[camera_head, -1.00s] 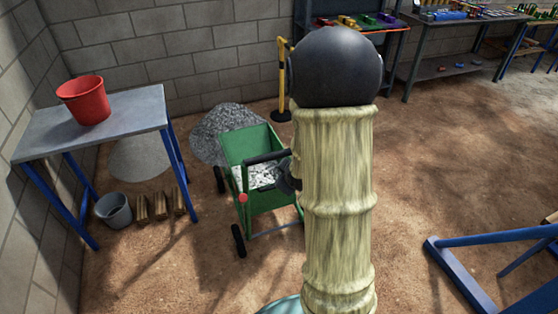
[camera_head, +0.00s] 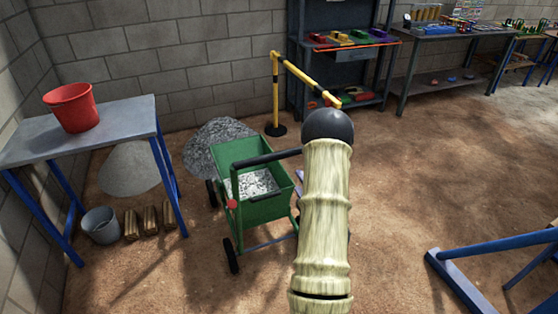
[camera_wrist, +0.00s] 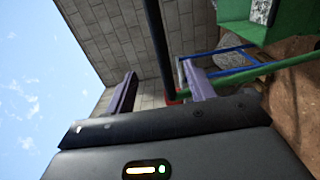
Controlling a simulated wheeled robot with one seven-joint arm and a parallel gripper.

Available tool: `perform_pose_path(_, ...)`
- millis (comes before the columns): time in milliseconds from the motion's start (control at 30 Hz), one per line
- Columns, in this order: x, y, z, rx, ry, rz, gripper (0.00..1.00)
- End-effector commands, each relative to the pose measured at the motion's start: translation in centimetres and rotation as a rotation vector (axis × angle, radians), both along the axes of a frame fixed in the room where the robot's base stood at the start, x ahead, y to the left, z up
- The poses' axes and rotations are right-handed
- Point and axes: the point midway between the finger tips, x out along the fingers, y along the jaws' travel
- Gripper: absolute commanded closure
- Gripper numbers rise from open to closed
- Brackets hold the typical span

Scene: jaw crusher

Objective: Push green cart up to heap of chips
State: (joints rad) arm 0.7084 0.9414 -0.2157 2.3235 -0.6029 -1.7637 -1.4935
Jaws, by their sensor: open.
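The green cart (camera_head: 262,206) stands on the dirt floor with pale grey chips (camera_head: 250,184) inside. Its black handle (camera_head: 266,158) runs right until my arm hides it. The heap of grey chips (camera_head: 212,138) lies just beyond the cart, against the back wall; whether they touch is unclear. The black handle bar (camera_wrist: 156,45) with a red end (camera_wrist: 178,97) shows between the fingers; contact cannot be told. The green cart body is at top right there.
A grey table (camera_head: 110,125) with a red bucket (camera_head: 71,107) stands left of the cart. A grey bucket (camera_head: 101,225) and wood blocks sit below it. A yellow barrier (camera_head: 275,95) stands behind the cart. Blue framework (camera_head: 480,255) is at right; open floor lies between.

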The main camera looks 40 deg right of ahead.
Motion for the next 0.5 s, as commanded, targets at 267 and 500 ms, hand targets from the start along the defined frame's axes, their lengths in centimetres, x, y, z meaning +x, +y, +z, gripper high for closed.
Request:
perform_pose_path(267, 0.4, 0.1, 0.2, 0.002, 0.001, 0.003, 0.45)
perform_pose_path(500, 3.2, -0.4, 0.5, 0.002, -0.001, 0.006, 0.45)
